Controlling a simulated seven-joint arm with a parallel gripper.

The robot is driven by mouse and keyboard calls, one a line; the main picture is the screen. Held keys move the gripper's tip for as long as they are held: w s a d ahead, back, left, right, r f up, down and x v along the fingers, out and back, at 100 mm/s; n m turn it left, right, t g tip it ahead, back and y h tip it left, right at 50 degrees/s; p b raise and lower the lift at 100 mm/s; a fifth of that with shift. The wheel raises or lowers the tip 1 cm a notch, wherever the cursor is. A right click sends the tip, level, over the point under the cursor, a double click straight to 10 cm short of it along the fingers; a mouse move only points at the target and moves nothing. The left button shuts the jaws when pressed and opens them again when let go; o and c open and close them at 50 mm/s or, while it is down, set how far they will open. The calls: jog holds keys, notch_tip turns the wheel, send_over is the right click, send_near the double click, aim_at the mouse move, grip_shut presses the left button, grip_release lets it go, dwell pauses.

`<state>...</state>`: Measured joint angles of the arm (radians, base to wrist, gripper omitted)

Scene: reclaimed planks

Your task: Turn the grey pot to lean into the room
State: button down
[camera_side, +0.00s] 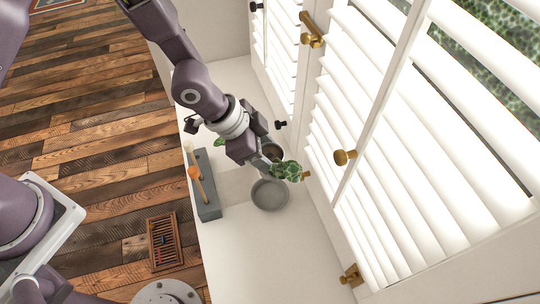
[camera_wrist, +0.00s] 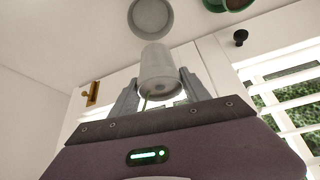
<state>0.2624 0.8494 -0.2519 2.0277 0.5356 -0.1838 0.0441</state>
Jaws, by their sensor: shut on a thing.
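My gripper (camera_wrist: 158,88) is shut on a plain grey pot (camera_wrist: 160,68), with one finger on each side of it. In the wrist view an end face of the pot with a small dark spot is turned towards the camera. In the side view my gripper (camera_side: 270,165) is low over the white sill, and the pot is mostly hidden there. A leafy green plant (camera_side: 287,171) shows beside the fingers, on the shutter side. A round grey saucer (camera_side: 270,196) lies close by on the sill, apparently empty; it also shows in the wrist view (camera_wrist: 150,17).
White shutters (camera_side: 375,150) with a brass knob (camera_side: 345,157) stand along the right. A grey tray (camera_side: 208,207) with a wooden-handled tool lies at the sill's left edge. A dark-filled pot (camera_side: 273,153) stands behind my gripper. The near sill (camera_side: 265,260) is clear.

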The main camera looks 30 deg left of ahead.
notch_tip(320, 180, down, 9)
jog(key=m+g, duration=0.1)
jog(key=m, duration=0.1)
jog(key=m+g, duration=0.1)
jog(key=m, duration=0.1)
jog(key=shift+f+h, duration=0.2)
jog(key=shift+h, duration=0.2)
jog(key=shift+f, duration=1.5)
jog(key=shift+c, duration=2.2)
grip_release()
